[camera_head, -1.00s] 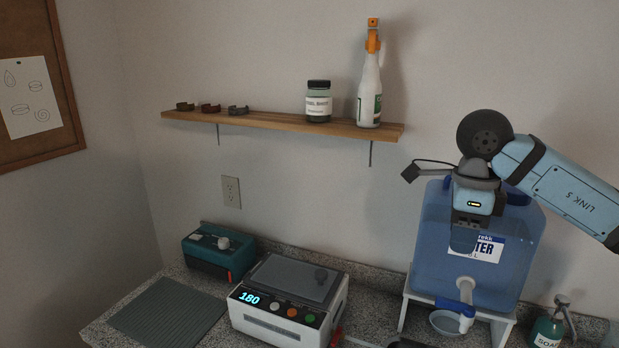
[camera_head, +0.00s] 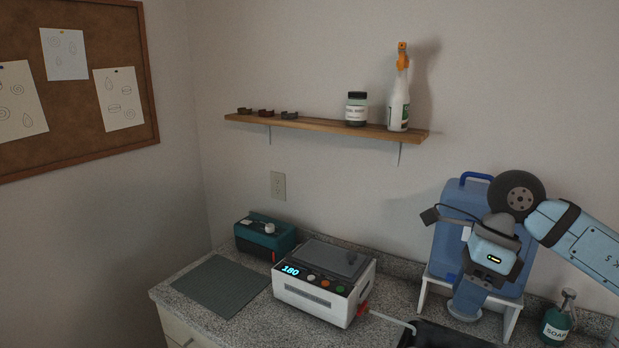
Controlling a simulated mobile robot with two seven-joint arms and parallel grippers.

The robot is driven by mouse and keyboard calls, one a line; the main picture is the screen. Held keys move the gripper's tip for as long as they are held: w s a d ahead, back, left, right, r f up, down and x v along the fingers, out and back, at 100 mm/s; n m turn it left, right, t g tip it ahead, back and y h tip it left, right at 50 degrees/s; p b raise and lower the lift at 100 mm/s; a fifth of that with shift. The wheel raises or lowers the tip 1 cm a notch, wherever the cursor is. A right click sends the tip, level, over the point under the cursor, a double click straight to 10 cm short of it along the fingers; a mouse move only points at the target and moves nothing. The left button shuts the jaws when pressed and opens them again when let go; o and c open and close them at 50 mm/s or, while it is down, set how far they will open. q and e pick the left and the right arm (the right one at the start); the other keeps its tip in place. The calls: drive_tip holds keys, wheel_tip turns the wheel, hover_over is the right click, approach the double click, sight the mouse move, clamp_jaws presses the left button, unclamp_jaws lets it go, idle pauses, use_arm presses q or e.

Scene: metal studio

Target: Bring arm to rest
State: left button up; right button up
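My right arm comes in from the right edge, with a light blue link and a dark round joint. My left gripper is not in view.
The counter (camera_head: 245,325) holds a grey mat (camera_head: 221,286), a teal device (camera_head: 264,238), a white machine (camera_head: 318,296) reading 180 and a soap bottle (camera_head: 556,322). A dark basin (camera_head: 450,338) lies at the front. A wall shelf (camera_head: 300,123) carries a jar (camera_head: 356,108), a spray bottle (camera_head: 398,105) and small rings.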

drive_tip(key=s+a+f+m+t+y+p, duration=0.1)
drive_tip(key=s+a+f+m+t+y, duration=0.15)
drive_tip(key=a+m+y, duration=0.55)
drive_tip(key=s+a+f+m+t+y+p, duration=0.1)
drive_tip(key=a+f+m+t+y+p, duration=0.15)
drive_tip(key=a+m+y, duration=0.65)
drive_tip(key=s+d+f+m+t+h+p, duration=0.1)
drive_tip(key=d+f+m+t+h, duration=0.3)
drive_tip(key=f+m+t+h, duration=0.45)
drive_tip(key=d+f+m+t+h, duration=0.35)
drive_tip(key=f+m+t, duration=0.25)
drive_tip(key=m, duration=0.6)
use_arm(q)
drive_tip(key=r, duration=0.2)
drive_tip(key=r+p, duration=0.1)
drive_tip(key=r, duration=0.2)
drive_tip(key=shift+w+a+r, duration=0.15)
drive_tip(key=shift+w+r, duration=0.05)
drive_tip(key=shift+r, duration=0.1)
use_arm(e)
drive_tip(key=s+d+f+m+g+h, duration=0.2)
drive_tip(key=s+f+m+g+h, duration=0.1)
drive_tip(key=s+f, duration=0.4)
drive_tip(key=s+d+f+m+g+h, duration=0.2)
drive_tip(key=s+d+f+m+g, duration=0.1)
drive_tip(key=s+f, duration=0.4)
wheel_tip(320, 180, down, 3)
drive_tip(key=shift+r+m+g+h, duration=0.2)
drive_tip(key=shift+m+g+h, duration=0.3)
drive_tip(key=shift+m, duration=0.45)
